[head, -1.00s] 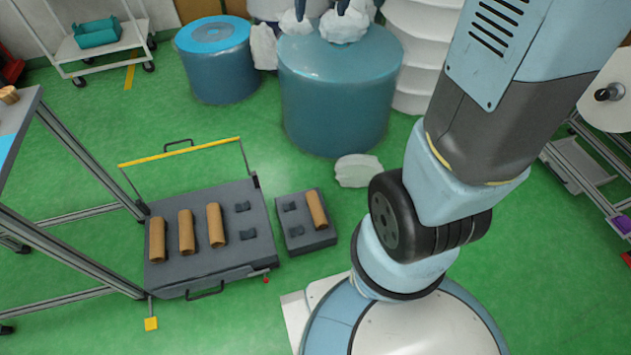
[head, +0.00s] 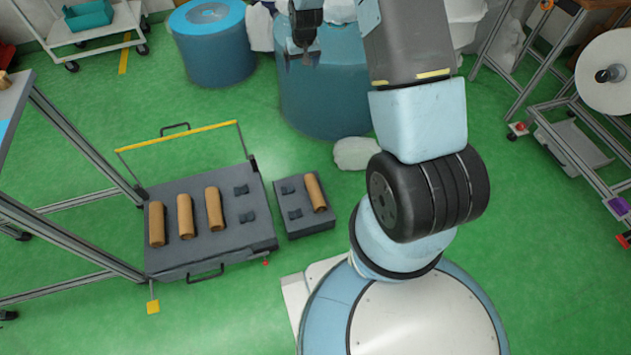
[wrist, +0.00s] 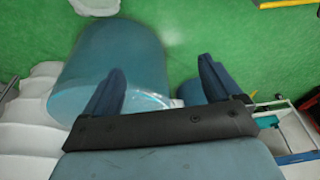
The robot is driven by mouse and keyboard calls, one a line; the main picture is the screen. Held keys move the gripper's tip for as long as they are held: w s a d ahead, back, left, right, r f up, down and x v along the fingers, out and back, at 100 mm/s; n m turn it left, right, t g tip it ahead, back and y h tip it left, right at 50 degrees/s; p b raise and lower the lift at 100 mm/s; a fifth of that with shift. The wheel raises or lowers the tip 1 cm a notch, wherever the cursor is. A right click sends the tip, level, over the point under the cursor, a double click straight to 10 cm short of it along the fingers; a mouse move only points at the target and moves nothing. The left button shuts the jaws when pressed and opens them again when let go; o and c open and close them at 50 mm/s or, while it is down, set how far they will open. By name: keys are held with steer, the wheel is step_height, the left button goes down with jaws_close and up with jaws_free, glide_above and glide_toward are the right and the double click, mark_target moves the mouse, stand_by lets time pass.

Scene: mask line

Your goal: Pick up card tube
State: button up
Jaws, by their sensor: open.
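Three brown card tubes (head: 185,215) lie side by side in the left part of a grey foam tray (head: 228,238). A fourth brown card tube (head: 315,192) lies in a smaller grey foam block (head: 307,228) to the right. My gripper (head: 303,58) is high in the head view, in front of a large blue-teal drum, far from the tubes. In the wrist view my gripper (wrist: 160,68) shows two dark blue fingers spread wide with nothing between them. No tube shows in the wrist view.
The large drum (head: 325,105) and a smaller blue drum (head: 212,55) stand at the back. A metal-framed table (head: 75,140) is at the left. A white reel (head: 608,72) on a frame is at the right.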

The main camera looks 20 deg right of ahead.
step_height(320, 180, down, 15)
steer(key=g, duration=0.2)
glide_above(315, 190)
step_height(315, 190, down, 34)
steer(key=shift+w+f, duration=0.15)
steer(key=shift+f, duration=3.35)
steer(key=shift+w+f, duration=0.1)
steer(key=shift+f, duration=3.4)
steer(key=shift+c, duration=0.3)
steer(key=c, duration=1)
steer(key=shift+r, duration=0.1)
